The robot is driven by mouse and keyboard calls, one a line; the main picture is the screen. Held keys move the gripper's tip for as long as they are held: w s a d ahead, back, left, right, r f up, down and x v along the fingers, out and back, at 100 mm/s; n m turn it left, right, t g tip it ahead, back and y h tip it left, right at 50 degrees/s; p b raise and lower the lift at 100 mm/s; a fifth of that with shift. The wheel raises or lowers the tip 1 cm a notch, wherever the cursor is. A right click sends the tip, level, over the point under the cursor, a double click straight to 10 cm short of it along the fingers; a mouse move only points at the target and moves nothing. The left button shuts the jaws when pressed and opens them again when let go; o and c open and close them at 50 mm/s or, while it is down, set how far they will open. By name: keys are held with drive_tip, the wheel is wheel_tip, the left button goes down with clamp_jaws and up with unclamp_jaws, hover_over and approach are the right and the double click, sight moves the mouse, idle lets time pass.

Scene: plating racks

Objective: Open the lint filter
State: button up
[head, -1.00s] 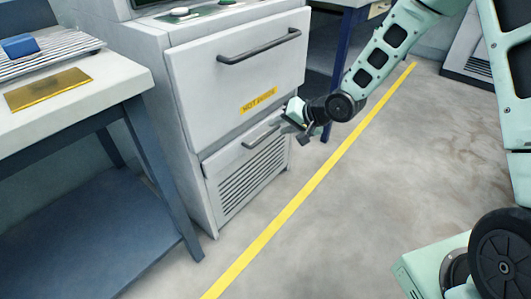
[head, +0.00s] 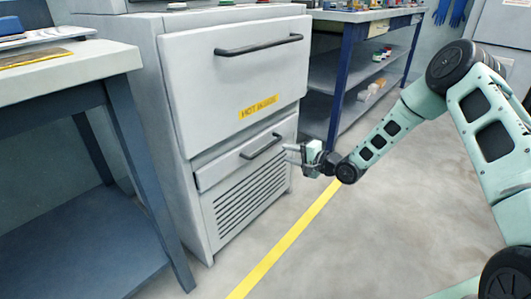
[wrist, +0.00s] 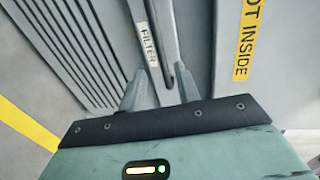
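The lint filter (head: 218,174) is a narrow grey front low on the white machine, below the large door and above the louvres. It has a dark bar handle (head: 261,147), and its FILTER label (wrist: 146,45) shows in the wrist view. I cannot tell whether its front stands slightly out. My gripper (head: 289,153) is just right of the handle's right end in the head view and appears apart from it. In the wrist view its two fingers (wrist: 160,85) are spread, with the handle bar (wrist: 165,30) lying ahead between them. Nothing is held.
The upper door (head: 215,95) has its own bar handle (head: 258,46) and a yellow HOT INSIDE label (head: 259,106). A workbench (head: 75,65) stands close on the left. A blue-legged bench (head: 341,85) is behind my arm. The floor in front is clear, with a yellow line (head: 290,240).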

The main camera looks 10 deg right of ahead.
sight(267, 148)
drive_tip(key=shift+b+x, duration=1.7)
drive_tip(key=shift+x, duration=3.85)
drive_tip(key=shift+c, duration=0.3)
clamp_jaws()
